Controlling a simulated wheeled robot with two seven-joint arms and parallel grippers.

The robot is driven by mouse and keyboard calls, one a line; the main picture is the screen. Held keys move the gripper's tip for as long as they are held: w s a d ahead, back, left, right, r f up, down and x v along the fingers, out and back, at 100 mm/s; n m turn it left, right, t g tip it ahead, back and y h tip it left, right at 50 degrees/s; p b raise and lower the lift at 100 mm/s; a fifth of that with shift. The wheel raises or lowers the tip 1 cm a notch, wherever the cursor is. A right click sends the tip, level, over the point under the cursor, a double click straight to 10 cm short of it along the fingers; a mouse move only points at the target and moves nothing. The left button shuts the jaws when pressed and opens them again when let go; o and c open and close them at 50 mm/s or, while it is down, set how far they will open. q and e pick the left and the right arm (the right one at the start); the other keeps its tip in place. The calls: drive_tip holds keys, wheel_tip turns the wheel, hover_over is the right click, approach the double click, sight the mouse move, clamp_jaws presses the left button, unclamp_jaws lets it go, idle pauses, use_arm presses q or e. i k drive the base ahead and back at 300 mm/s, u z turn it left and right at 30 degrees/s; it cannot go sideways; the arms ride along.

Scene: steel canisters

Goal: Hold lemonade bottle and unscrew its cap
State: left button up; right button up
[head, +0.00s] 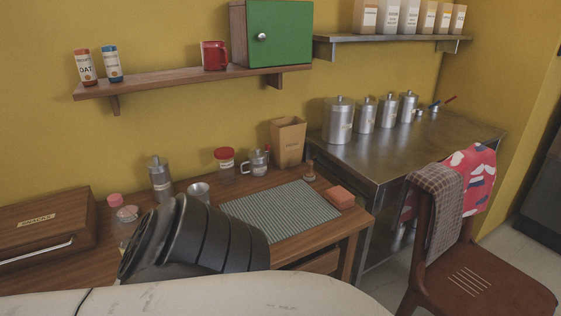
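I cannot make out a lemonade bottle for certain in the head view. A small pink-topped item (115,200) and a pinkish-lidded clear item (127,214) stand on the wooden table (305,242) at the left, beside the snacks box. They are too small to identify. A dark ribbed part of my arm covers the front left of the table and may hide things behind it. Neither of my grippers shows, so I cannot see whether either holds anything.
On the table are a snacks box (45,232), a steel bottle (160,180), a red-lidded jar (224,160), a glass jug (257,161), a striped mat (280,213) and an orange block (340,197). A brown chair (475,280) stands at the right. Steel canisters (339,120) line the metal counter (400,155).

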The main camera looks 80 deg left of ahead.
sight(124, 223)
drive_tip(key=z, duration=0.35)
drive_tip(key=i, duration=0.85)
drive_tip(key=u, duration=3.95)
